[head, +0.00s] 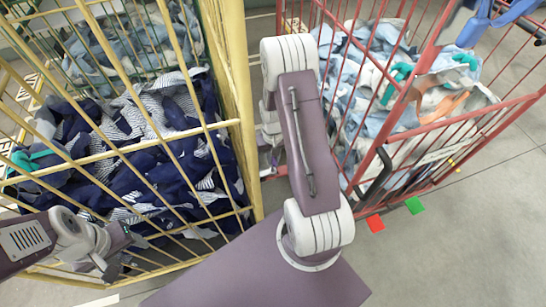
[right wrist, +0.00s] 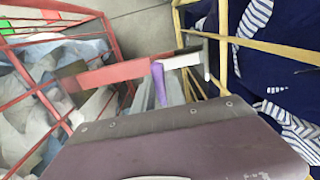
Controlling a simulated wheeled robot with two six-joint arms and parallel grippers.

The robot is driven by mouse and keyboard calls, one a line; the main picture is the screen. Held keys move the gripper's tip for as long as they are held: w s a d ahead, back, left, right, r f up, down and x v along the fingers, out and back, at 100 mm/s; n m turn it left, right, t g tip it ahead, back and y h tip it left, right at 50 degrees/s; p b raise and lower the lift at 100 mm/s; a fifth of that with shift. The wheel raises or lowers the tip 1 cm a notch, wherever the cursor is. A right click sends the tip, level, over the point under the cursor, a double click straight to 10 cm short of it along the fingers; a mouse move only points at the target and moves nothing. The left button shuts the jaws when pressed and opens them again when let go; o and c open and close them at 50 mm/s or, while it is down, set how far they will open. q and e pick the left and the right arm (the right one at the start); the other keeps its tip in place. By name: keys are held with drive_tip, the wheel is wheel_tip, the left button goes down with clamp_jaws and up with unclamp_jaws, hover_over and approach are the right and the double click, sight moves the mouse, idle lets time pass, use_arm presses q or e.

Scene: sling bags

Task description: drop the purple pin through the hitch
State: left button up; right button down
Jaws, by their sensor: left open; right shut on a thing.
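In the right wrist view, the purple pin (right wrist: 159,84) stands roughly upright beside the end of a red bar (right wrist: 108,76) and a pale bar (right wrist: 183,62), where the hitch between the two cages is. Its lower end is hidden by a mauve part of my arm, so I cannot tell whether it is in the hole. My right gripper (head: 269,152) is shut on the pin at the gap between the cages; in the head view my arm link hides most of it. My left gripper (head: 125,258) is open and empty in front of the yellow cage.
A yellow cage (head: 240,90) on the left holds navy and striped sling bags (head: 120,150). A red cage (head: 440,128) on the right holds pale blue bags (head: 350,75). Red (head: 375,223) and green (head: 414,205) patches lie near the red cage. Floor at the lower right is clear.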

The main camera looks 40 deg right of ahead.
drive_tip(key=shift+f+b, duration=1.55)
drive_tip(key=shift+f, duration=0.85)
drive_tip(key=c, duration=1.3)
unclamp_jaws()
drive_tip(key=shift+r, duration=0.1)
wheel_tip(320, 180, up, 9)
drive_tip(key=p, duration=0.2)
drive_tip(key=shift+p, duration=0.4)
